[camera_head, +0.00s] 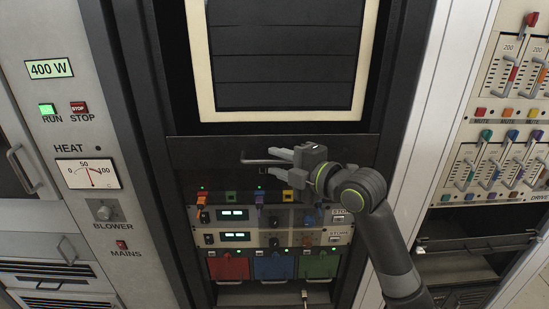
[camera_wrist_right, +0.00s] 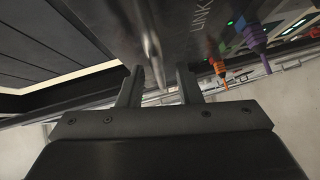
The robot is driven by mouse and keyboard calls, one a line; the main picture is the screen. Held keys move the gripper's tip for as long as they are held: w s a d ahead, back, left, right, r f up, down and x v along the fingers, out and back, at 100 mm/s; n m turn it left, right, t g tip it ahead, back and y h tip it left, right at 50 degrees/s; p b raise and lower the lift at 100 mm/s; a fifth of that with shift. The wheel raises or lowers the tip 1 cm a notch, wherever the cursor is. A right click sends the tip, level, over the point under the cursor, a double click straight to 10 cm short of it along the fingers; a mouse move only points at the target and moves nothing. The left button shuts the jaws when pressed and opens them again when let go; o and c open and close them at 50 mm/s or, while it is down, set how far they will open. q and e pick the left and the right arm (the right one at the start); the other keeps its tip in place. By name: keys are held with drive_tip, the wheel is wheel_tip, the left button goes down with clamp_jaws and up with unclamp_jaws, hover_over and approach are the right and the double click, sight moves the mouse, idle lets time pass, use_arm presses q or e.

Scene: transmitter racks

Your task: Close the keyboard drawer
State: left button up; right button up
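A dark panel (camera_head: 215,151), apparently the keyboard drawer front, lies below the louvred panel in the middle rack. A metal bar handle (camera_head: 258,161) runs across it. I cannot tell how far out the drawer stands. My right gripper (camera_head: 281,156) is at the right part of this handle, partly hiding it and the lettering below. In the right wrist view, its two fingers (camera_wrist_right: 158,88) are apart, with the handle bar (camera_wrist_right: 151,50) showing in line with the gap between them. I see no clear grip on it. My left gripper is not in view.
Below the panel are coloured plugs (camera_head: 231,197), rack units with green displays (camera_head: 233,213), and red, blue and green modules (camera_head: 274,266). A control cabinet (camera_head: 95,150) stands left. A slider rack (camera_head: 495,165) stands right, above a compartment with another handle (camera_head: 446,248).

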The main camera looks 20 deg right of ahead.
drive_tip(key=shift+x, duration=0.8)
clamp_jaws()
